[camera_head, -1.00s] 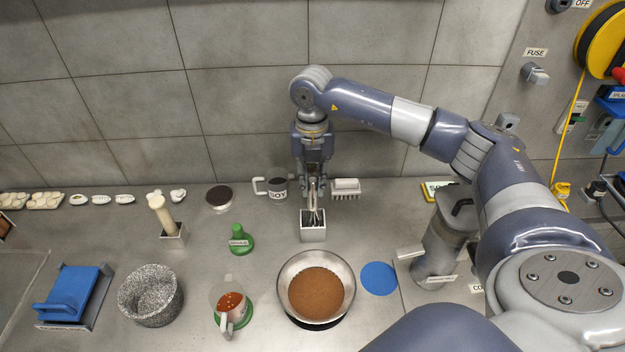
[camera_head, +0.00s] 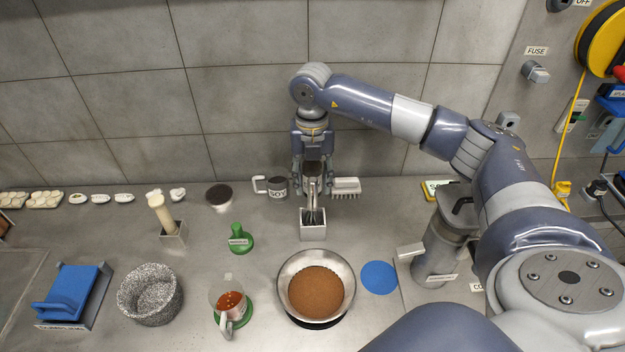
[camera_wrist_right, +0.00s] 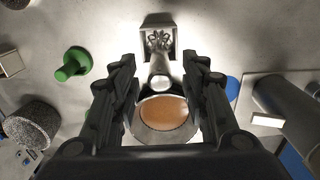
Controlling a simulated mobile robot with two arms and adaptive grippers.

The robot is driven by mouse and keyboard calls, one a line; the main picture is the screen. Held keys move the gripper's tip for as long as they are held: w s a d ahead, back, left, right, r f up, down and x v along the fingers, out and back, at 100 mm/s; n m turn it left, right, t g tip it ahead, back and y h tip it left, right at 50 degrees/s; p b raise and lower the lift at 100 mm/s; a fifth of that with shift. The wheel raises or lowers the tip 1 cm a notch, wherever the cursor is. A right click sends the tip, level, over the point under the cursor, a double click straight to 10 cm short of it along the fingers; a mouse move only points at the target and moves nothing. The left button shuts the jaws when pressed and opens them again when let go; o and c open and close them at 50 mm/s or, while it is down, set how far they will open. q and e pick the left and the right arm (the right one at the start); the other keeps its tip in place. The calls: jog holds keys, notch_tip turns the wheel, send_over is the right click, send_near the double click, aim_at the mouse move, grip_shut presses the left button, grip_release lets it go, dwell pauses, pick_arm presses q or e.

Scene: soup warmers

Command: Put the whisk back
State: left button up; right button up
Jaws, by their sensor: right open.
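The whisk (camera_head: 313,214) stands in a small square metal holder (camera_head: 313,232) at the middle of the counter, its handle up. In the right wrist view the whisk's handle (camera_wrist_right: 159,72) points at the camera and its wires (camera_wrist_right: 158,40) sit inside the holder (camera_wrist_right: 160,22). My right gripper (camera_head: 312,188) is above the holder, with its fingers apart on both sides of the whisk handle. In the right wrist view the open fingers (camera_wrist_right: 162,70) show a gap to the handle on each side. My left gripper is not in view.
A metal pan of brown soup (camera_head: 316,291) stands in front of the holder. A SOY mug (camera_head: 277,188) and a brush (camera_head: 346,187) are close behind it. A green object (camera_head: 239,240) is to the left, a blue disc (camera_head: 379,278) to the right.

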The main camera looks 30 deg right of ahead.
notch_tip(320, 180, up, 11)
jog(key=shift+r, duration=0.2)
